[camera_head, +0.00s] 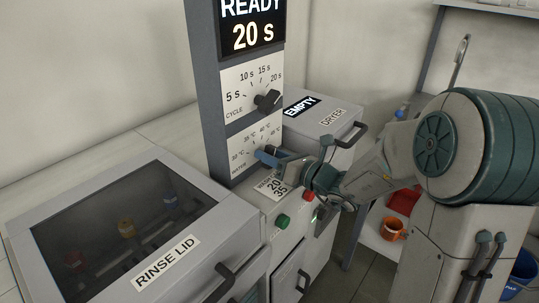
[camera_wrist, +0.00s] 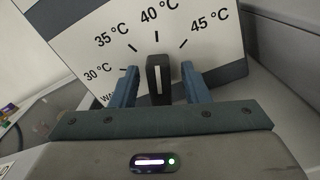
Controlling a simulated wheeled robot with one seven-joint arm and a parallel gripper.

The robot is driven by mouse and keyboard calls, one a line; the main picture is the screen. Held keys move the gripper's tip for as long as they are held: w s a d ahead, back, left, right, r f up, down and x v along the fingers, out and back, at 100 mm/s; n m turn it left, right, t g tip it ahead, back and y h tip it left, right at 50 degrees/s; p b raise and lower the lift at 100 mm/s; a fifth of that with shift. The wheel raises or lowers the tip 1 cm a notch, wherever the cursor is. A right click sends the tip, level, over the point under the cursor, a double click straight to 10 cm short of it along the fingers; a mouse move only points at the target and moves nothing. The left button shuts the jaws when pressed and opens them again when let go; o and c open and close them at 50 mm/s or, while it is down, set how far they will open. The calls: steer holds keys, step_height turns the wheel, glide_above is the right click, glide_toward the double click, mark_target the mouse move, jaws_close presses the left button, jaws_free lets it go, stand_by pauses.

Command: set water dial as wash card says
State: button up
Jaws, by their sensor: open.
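The water dial (camera_wrist: 157,78) is a black knob on a white plate marked 30, 35, 40 and 45 °C. Its white line points up near the 40 °C mark. My gripper (camera_wrist: 159,88) is open, with one blue finger on each side of the knob; a gap shows beside the knob, clearer on the right. In the head view my gripper (camera_head: 266,155) covers the water dial.
The cycle dial (camera_head: 267,100) sits just above, under a display (camera_head: 252,28) reading READY 20 s. A green button (camera_head: 282,221) and red button (camera_head: 308,195) are on the front. The rinse lid (camera_head: 190,240) is shut at left; the dryer (camera_head: 335,115) stands behind.

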steer(key=shift+w+a, duration=0.25)
steer(key=shift+a, duration=0.05)
jaws_close()
